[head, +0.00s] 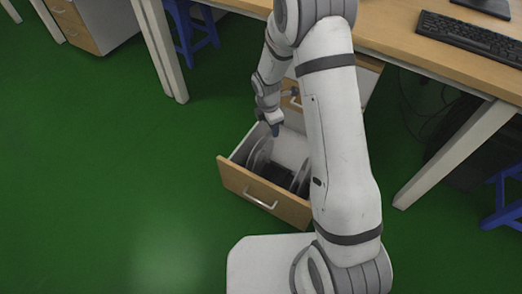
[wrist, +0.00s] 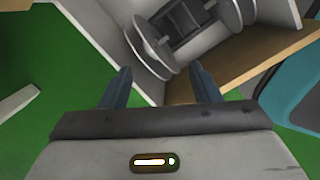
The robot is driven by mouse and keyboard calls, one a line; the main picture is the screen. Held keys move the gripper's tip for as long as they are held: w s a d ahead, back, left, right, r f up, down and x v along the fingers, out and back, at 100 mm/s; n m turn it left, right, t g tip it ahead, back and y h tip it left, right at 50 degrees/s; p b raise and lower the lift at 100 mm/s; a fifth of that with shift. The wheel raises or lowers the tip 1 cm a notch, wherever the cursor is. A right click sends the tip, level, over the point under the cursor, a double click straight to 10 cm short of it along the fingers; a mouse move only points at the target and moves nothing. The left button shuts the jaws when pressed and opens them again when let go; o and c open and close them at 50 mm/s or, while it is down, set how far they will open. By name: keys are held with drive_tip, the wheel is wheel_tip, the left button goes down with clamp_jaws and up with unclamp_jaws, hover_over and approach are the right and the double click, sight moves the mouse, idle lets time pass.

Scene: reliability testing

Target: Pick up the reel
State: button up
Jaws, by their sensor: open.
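A pale grey reel (head: 259,154) with a round flange stands on edge in the left part of an open drawer (head: 246,184). In the wrist view the reel (wrist: 143,42) lies just beyond my fingertips, against the drawer's pale wall. A second pale round reel or flange (head: 301,178) is at the drawer's right side, partly hidden by my arm; it also shows at the top of the wrist view (wrist: 232,10). My gripper (head: 275,131) is above the drawer's back left part. In the wrist view my gripper (wrist: 160,72) is open, with nothing between its fingers.
A dark box-like item (wrist: 183,22) sits between the round parts in the drawer. The wooden drawer front (head: 262,194) has a metal handle. A desk (head: 400,35) with a keyboard (head: 470,37) stands behind. The green floor (head: 110,180) to the left is clear.

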sight(260, 145)
drive_tip(key=a+f+n, duration=0.1)
drive_tip(key=f+n, duration=0.1)
drive_tip(key=f, duration=0.1)
drive_tip(key=w+a+f+n+p, duration=0.1)
drive_tip(key=f+n, duration=0.1)
drive_tip(key=f, duration=0.1)
drive_tip(key=a+f+n, duration=0.1)
drive_tip(key=f+n, duration=0.1)
drive_tip(key=f, duration=0.1)
drive_tip(key=shift+w+a+f, duration=0.3)
drive_tip(key=shift+a, duration=0.05)
wheel_tip(260, 145, down, 3)
drive_tip(key=shift+w+n+b, duration=0.1)
drive_tip(key=shift+n+b, duration=0.3)
drive_tip(key=f+b, duration=0.1)
drive_tip(key=f, duration=0.1)
drive_tip(key=f+b, duration=0.1)
drive_tip(key=f, duration=0.1)
drive_tip(key=f+b, duration=0.1)
drive_tip(key=shift+w+d+f, duration=0.15)
drive_tip(key=shift+w+f, duration=0.2)
drive_tip(key=shift+f, duration=0.05)
drive_tip(key=shift+r, duration=0.1)
clamp_jaws()
